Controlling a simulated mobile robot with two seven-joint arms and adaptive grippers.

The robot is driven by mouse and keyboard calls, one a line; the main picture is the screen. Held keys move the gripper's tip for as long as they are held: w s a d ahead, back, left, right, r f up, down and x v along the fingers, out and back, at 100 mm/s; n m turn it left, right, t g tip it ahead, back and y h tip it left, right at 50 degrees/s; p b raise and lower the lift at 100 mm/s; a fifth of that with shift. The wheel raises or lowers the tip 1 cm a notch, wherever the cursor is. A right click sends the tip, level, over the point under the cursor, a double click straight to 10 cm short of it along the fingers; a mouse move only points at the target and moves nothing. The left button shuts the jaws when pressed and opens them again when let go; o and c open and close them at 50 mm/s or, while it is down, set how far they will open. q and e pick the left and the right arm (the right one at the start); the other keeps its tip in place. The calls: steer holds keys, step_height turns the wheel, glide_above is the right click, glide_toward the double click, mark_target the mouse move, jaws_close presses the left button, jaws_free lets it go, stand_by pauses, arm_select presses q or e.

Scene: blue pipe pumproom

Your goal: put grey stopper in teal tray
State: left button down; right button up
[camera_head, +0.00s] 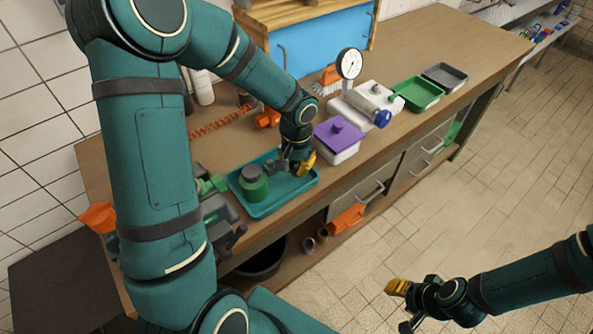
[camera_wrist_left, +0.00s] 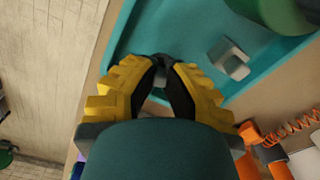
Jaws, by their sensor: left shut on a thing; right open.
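The teal tray (camera_head: 272,209) lies on the workbench, and its floor also shows in the left wrist view (camera_wrist_left: 185,30). My left gripper (camera_head: 303,166) is over the tray's right part. In the left wrist view its yellow fingers (camera_wrist_left: 163,72) are closed around a small dark grey piece, the grey stopper (camera_wrist_left: 160,84), mostly hidden by the fingers. A green container with a grey top (camera_head: 254,185) stands in the tray. A separate grey piece (camera_wrist_left: 229,58) lies in the tray near it. My right gripper (camera_head: 404,306) is open and empty above the floor.
A white box with a purple lid (camera_head: 338,137) stands right of the tray. Beyond it are a white device with a blue knob (camera_head: 383,118), a green tray (camera_head: 420,94) and a grey tray (camera_head: 446,77). An orange coil (camera_head: 222,124) lies behind.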

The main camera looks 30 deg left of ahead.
arm_select(q)
steer(key=shift+f, duration=0.9)
steer(key=shift+f+b, duration=0.15)
steer(key=shift+b, duration=0.15)
steer(key=c, duration=1.1)
jaws_free()
